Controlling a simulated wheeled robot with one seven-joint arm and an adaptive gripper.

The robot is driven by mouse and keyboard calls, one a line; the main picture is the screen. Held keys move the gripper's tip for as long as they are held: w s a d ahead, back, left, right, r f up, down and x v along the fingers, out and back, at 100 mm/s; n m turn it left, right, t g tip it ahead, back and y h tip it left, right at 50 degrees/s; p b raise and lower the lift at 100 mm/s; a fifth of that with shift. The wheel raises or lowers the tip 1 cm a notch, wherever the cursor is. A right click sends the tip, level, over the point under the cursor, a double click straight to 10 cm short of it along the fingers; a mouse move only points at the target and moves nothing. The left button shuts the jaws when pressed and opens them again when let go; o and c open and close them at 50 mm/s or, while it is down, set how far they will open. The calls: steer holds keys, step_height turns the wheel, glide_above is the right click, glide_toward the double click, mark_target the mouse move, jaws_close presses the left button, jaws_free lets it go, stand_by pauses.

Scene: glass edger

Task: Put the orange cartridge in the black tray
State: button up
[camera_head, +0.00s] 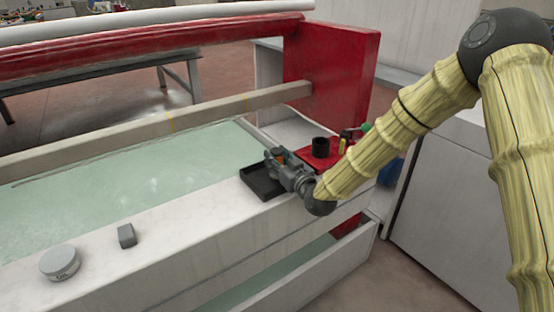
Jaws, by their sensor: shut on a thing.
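The black tray (262,184) sits on the pale ledge at the end of the machine's trough. My gripper (278,160) reaches in from the right, just above the tray's right side. It is shut on the orange cartridge (281,154), of which only a small orange patch shows between the fingers. The rest of the cartridge is hidden by the gripper. I cannot tell whether the cartridge touches the tray. The visible left part of the tray is empty.
A red mat (343,162) right of the tray holds a black cup (320,147) and small tools. A grey block (127,236) and a round tin (60,263) stand at the ledge's left. A beige rail (170,125) and red panel (333,80) lie behind. The ledge between block and tray is clear.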

steer(key=shift+f, duration=0.1)
steer(key=o, duration=1.1)
